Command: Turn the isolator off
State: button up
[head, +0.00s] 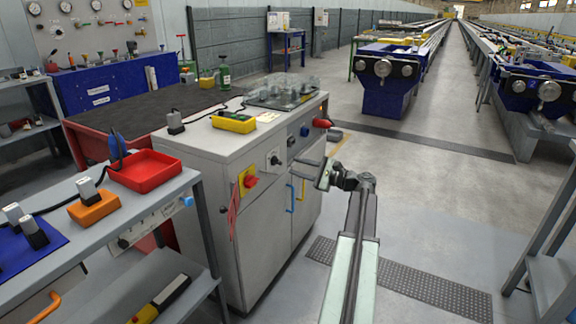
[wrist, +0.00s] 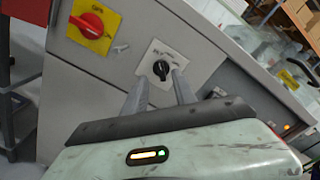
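The isolator, a red rotary handle on a yellow plate (head: 248,181), is on the front of the grey cabinet (head: 205,150). In the wrist view the isolator (wrist: 90,24) is at upper left, its red grip slanted; its small lettering is hard to read. A black rotary switch on a white plate (head: 273,158) is to its right. In the wrist view this black switch (wrist: 161,69) appears between my finger ends. My gripper (head: 300,167) is open and empty in front of the cabinet, right of the isolator; its fingers (wrist: 160,84) show apart. Contact with the switch cannot be told.
A red knob (head: 322,123) juts from the cabinet's right end. A red padlock-like tag (head: 233,210) hangs under the isolator. A shelf bench with a red tray (head: 146,180) stands left.

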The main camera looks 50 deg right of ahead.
aim_at(250, 181)
jog(key=k, duration=1)
